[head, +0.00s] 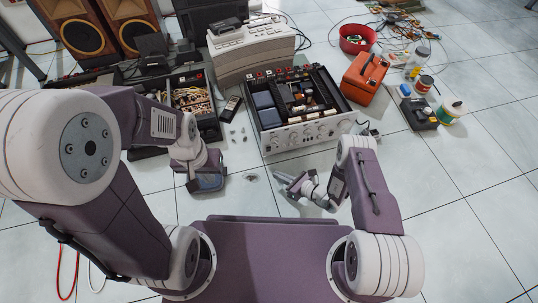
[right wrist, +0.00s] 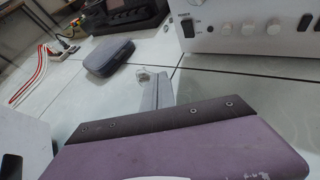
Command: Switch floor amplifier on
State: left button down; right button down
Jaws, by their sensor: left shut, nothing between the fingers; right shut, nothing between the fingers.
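The amplifier (head: 318,131) sits on the tiled floor with its top open and its silver, knobbed front facing me. In the right wrist view, its front panel (right wrist: 250,25) fills the top right, with a dark rocker switch (right wrist: 188,28) at its left end; I cannot tell the switch's position. My right gripper (head: 284,179) is shut and empty, low in front of the amplifier and apart from it. Its fingers (right wrist: 158,90) point toward the floor left of the panel in the wrist view. My left gripper (head: 208,182) is shut and empty, left of the amplifier's front.
A grey deck (head: 252,52) stands behind the amplifier, an opened dark unit (head: 205,125) to its left, an orange case (head: 364,76) to its right. A dark grey rounded case (right wrist: 108,57) and cables lie left in the wrist view.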

aim_at(269, 149)
jog(key=shift+w, duration=0.1)
jog(key=shift+w+a+f, duration=0.1)
jog(key=shift+w, duration=0.35)
jog(key=w+b, duration=0.1)
jog(key=w, duration=0.1)
jog(key=w+a, duration=0.1)
jog(key=w, duration=0.1)
jog(key=w+a+r+b, duration=0.1)
jog(key=w, duration=0.1)
jog(key=shift+w+b, duration=0.15)
jog(key=shift+b, duration=0.2)
jog(key=shift+w+a+r, duration=0.1)
jog(key=shift+w+a, duration=0.1)
jog(key=shift+w, duration=0.35)
jog(key=shift+w, duration=0.1)
dwell(1.1)
jog(key=shift+w+a, duration=0.15)
jog(key=shift+w, duration=0.15)
jog(key=shift+w+a, duration=0.1)
jog(key=shift+w, duration=0.15)
dwell(0.4)
jog(key=shift+r, duration=0.1)
